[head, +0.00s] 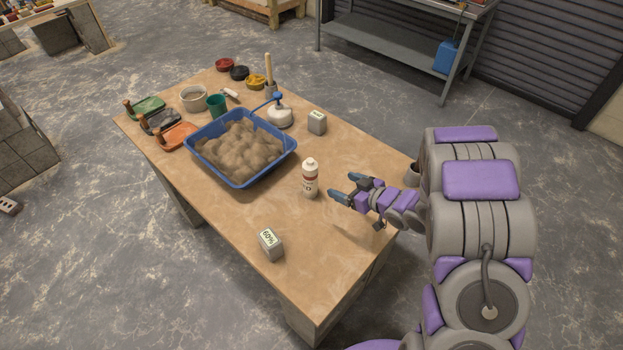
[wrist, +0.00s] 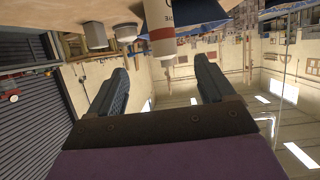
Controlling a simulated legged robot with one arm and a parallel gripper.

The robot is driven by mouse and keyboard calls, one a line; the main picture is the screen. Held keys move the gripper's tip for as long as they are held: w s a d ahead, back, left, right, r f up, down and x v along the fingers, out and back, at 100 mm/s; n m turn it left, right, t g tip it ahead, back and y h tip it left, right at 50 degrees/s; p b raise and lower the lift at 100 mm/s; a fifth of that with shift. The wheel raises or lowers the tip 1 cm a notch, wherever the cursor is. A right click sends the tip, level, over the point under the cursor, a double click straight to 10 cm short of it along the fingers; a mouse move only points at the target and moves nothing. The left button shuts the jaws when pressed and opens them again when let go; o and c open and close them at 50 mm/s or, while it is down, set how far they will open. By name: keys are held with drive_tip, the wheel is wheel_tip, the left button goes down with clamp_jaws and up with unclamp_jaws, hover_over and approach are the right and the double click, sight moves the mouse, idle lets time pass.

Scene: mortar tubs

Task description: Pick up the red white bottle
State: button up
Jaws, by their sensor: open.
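The red white bottle (head: 310,178) stands upright on the wooden table, right of the blue tub. It has a white cap, a reddish band and dark lettering. My gripper (head: 342,186) is open and empty just right of the bottle, its fingers pointing at it with a small gap. In the wrist view, which appears upside down, the bottle (wrist: 160,30) shows at the top, lined up between the two fingers of my gripper (wrist: 161,66) and beyond their tips. Its other end is cut off by the frame edge.
A blue tub (head: 236,183) of brown mortar stands left of the bottle. A grey box marked 60% (head: 270,244) stands in front, another grey box (head: 317,122) behind. A white container with a blue pump (head: 279,115) is farther back. A small cup (head: 411,174) is by the right edge.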

sight(316, 176)
drive_tip(key=b+x, duration=0.2)
drive_tip(key=x, duration=1)
drive_tip(key=shift+a+f+b, duration=0.3)
drive_tip(key=shift+a+b, duration=0.1)
drive_tip(key=b+x, duration=0.1)
drive_tip(key=x, duration=0.3)
drive_tip(key=shift+w+a+f, duration=0.1)
drive_tip(key=shift+w+a, duration=0.05)
drive_tip(key=shift+w, duration=0.1)
drive_tip(key=c, duration=1.4)
